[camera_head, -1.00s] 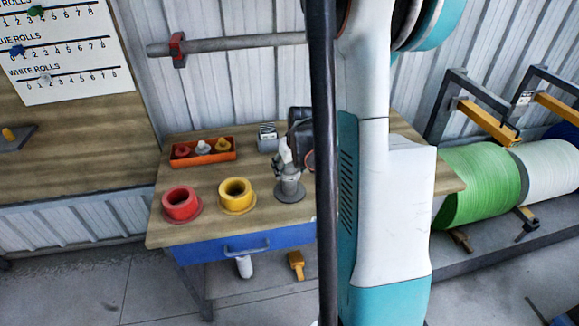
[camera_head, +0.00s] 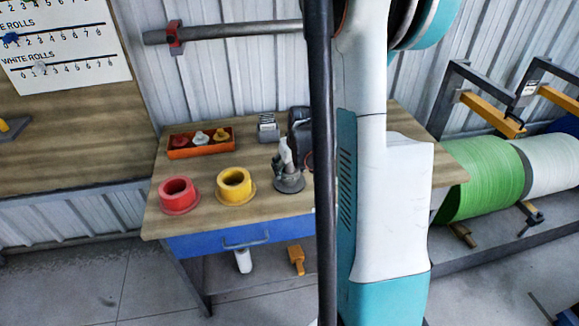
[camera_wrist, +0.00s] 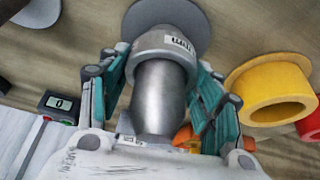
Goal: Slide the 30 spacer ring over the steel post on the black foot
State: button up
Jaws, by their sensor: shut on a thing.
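The steel post (camera_wrist: 158,95) is a thick grey cylinder between my fingers in the wrist view. The spacer ring (camera_wrist: 160,50), a wider grey band with a small label, appears to be around it near my fingertips. The round foot (camera_wrist: 190,14) shows beyond the ring and looks dark grey; it also shows in the head view (camera_head: 289,185). My gripper (camera_wrist: 162,72) has its two teal-padded fingers shut on the ring from both sides. In the head view my gripper (camera_head: 284,163) is right above the foot. I cannot tell whether the ring touches the foot.
A yellow flanged ring (camera_head: 235,187) and a red one (camera_head: 178,196) stand to the left on the wooden table (camera_head: 200,225). An orange tray (camera_head: 178,154) with small parts lies behind them. A small device with a display (camera_wrist: 59,104) is near my gripper.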

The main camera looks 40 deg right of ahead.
jog(key=o, duration=1.5)
jog(key=shift+c, duration=0.2)
jog(key=v, duration=1.2)
jog(key=shift+a, duration=0.1)
